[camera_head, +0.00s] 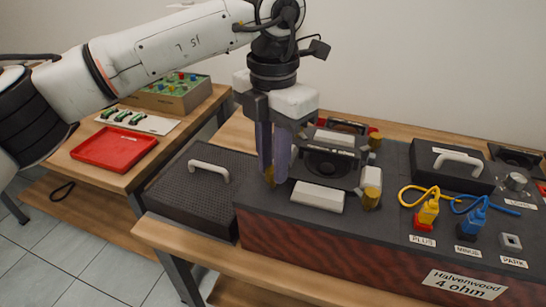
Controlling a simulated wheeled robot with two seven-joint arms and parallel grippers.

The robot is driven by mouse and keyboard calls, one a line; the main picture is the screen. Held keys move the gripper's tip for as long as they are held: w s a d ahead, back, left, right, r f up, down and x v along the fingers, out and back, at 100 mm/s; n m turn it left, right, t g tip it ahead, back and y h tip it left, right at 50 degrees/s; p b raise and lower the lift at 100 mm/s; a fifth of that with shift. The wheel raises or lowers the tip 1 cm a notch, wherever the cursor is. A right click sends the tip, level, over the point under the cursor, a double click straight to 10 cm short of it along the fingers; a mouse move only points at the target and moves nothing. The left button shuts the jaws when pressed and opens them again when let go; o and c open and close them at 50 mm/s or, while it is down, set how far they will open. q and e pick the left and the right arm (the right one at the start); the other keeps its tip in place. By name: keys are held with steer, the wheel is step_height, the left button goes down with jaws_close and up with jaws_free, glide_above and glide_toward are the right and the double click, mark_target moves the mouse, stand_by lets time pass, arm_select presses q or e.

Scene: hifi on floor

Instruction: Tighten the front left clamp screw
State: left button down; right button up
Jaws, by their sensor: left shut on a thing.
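My left gripper (271,178) reaches down from above with its two fingers shut on the front left clamp screw (268,177), a brass knob at the left corner of the speaker mount. The fingers hide most of this knob. A similar brass clamp screw (371,197) stands uncovered at the front right, and another knob (375,140) shows at the back right. The black speaker (325,165) sits between them in its frame, with a pale block (317,196) along its front edge. My right gripper is not in view.
A black case with a handle (208,171) stands left of the speaker box (340,246). Yellow and blue plugs (427,212) with cables, and a black lid with a handle (452,165), are on the right. A red tray (114,147) lies on the left table.

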arm_select(q)
steer(key=m+p, duration=0.1)
steer(key=m, duration=0.2)
steer(key=shift+r+m, duration=0.1)
steer(key=shift+m, duration=0.2)
steer(key=m, duration=0.3)
steer(key=shift+m+p, duration=0.3)
steer(key=shift+p, duration=0.05)
steer(key=m, duration=0.2)
steer(key=shift+m, duration=0.4)
steer(key=m+p, duration=0.1)
steer(key=m, duration=0.8)
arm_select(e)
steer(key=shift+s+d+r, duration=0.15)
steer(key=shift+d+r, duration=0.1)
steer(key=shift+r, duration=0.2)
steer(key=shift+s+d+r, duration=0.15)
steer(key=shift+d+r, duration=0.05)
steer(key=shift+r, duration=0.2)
arm_select(q)
steer(key=shift+m, duration=0.5)
steer(key=c, duration=1.6)
jaws_free()
steer(key=shift+o, duration=0.2)
